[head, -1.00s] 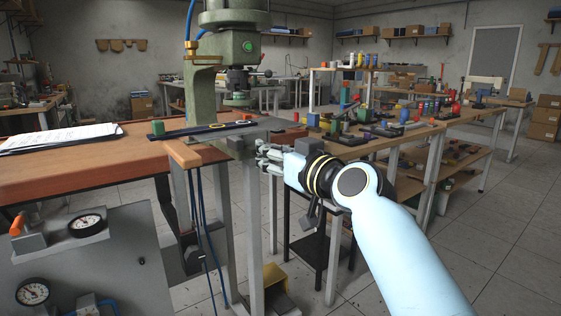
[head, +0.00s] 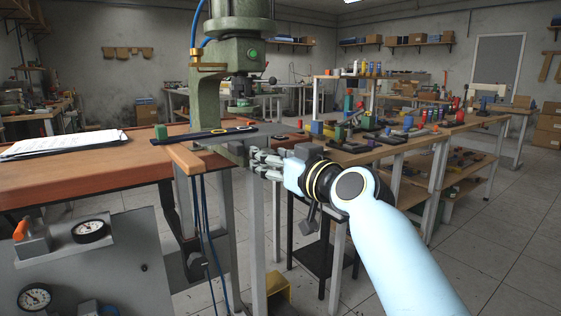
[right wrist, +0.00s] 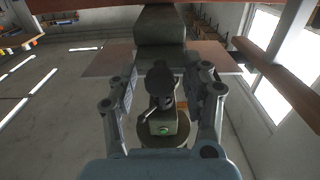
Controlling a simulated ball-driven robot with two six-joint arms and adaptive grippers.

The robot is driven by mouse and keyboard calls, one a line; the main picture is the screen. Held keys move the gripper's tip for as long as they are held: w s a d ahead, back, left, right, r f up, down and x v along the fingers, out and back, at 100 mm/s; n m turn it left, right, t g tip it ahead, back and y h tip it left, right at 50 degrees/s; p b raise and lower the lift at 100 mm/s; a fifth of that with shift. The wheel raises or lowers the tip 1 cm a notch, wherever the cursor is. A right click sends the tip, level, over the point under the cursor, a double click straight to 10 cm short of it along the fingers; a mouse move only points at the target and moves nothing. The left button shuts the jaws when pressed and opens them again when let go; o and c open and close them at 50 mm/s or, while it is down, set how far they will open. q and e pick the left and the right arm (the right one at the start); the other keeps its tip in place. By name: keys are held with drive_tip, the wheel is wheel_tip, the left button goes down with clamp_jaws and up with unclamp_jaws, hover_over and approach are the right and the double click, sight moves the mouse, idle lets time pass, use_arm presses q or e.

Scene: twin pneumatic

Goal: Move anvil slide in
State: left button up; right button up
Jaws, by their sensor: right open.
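The green press (head: 237,55) stands at the right end of the wooden bench, its ram (head: 241,100) above the work area. A dark flat bar with a small yellow mark (head: 213,133) lies across the bench end below the ram; it looks like the anvil slide, but I cannot be sure. My right gripper (head: 255,162) is open just right of the press, slightly below the bar. In the right wrist view my right gripper (right wrist: 160,100) has its fingers spread, with press parts between and beyond them. No hold shows. My left gripper is out of view.
A green block (head: 160,131) and a clipboard with papers (head: 60,143) lie on the bench (head: 90,173). A table with several coloured parts (head: 400,145) stands behind my right arm. Open floor lies at right.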

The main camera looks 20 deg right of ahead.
drive_tip(key=v, duration=1.1)
drive_tip(key=shift+s, duration=0.4)
drive_tip(key=shift+d, duration=0.1)
drive_tip(key=s+d+f+m+g+h, duration=0.1)
drive_tip(key=s+d+f+g, duration=0.3)
drive_tip(key=f, duration=1)
drive_tip(key=s+f+g+h, duration=0.2)
drive_tip(key=s+f, duration=0.3)
drive_tip(key=f, duration=0.8)
drive_tip(key=s+d+f+m+g+h, duration=0.1)
drive_tip(key=s+d+f+g, duration=0.3)
drive_tip(key=f, duration=1)
drive_tip(key=s+d+f+g+h, duration=0.2)
drive_tip(key=s+f, duration=1.1)
drive_tip(key=s, duration=0.4)
drive_tip(key=s+d+f+g, duration=0.1)
drive_tip(key=s+f, duration=0.1)
drive_tip(key=s, duration=0.5)
drive_tip(key=s+d+f+m+g, duration=0.1)
drive_tip(key=s+f+g, duration=0.1)
drive_tip(key=s, duration=0.6)
drive_tip(key=s+d+f+g+h, duration=0.1)
drive_tip(key=s+f, duration=0.2)
drive_tip(key=s, duration=0.5)
drive_tip(key=shift+d+f+m+g, duration=0.25)
drive_tip(key=shift+f+m+g, duration=0.05)
drive_tip(key=shift+f, duration=0.1)
